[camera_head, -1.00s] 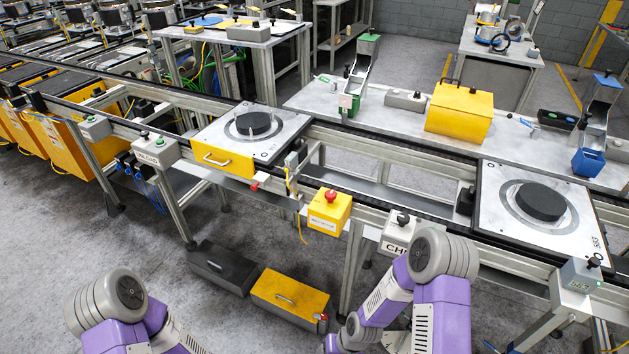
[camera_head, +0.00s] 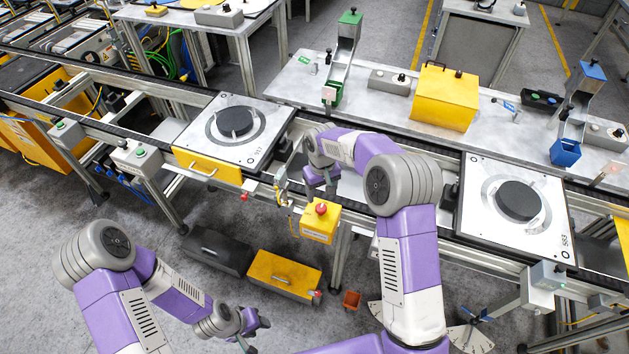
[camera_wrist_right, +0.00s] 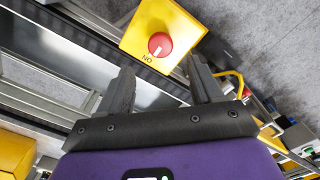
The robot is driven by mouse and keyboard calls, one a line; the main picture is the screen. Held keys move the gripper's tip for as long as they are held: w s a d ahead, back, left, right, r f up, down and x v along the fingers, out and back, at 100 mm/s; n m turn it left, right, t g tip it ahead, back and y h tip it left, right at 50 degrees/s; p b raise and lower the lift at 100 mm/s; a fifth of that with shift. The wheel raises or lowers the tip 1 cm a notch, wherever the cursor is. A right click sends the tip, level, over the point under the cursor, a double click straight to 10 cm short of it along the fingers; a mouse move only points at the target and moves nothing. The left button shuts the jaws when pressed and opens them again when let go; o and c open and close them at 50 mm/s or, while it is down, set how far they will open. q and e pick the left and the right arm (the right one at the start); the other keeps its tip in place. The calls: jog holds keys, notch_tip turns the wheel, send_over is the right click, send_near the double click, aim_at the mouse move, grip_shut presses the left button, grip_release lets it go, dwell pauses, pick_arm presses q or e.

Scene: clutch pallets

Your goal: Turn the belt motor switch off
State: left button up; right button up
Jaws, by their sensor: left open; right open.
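The belt motor switch (camera_head: 320,222) is a yellow box with a red knob (camera_head: 321,208) on the conveyor's front rail. In the right wrist view the red knob (camera_wrist_right: 160,44) has a white mark, with the word ON beside it. My right gripper (camera_head: 320,190) is open and empty, just above and behind the switch in the head view. In the right wrist view its two fingers (camera_wrist_right: 160,78) point towards the knob, which appears between and beyond the tips. My left gripper (camera_head: 257,334) is open and empty, low over the floor at the front.
Pallets with dark round discs sit on the conveyor to the left (camera_head: 275,124) and right (camera_head: 475,222). A grey control box (camera_head: 133,155) is on the rail at the left. Yellow (camera_head: 284,276) and black (camera_head: 215,250) boxes lie on the floor below.

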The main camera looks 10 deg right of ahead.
aim_at(321, 207)
jog(key=shift+w, duration=0.25)
jog(key=shift+s+f, duration=0.25)
jog(key=shift+s, duration=0.05)
jog(key=shift+s+f, duration=0.15)
jog(key=shift+f, duration=1.4)
jog(key=shift+s+f, duration=0.15)
jog(key=shift+f, duration=1.4)
jog(key=c, duration=1.1)
jog(key=shift+o, duration=0.2)
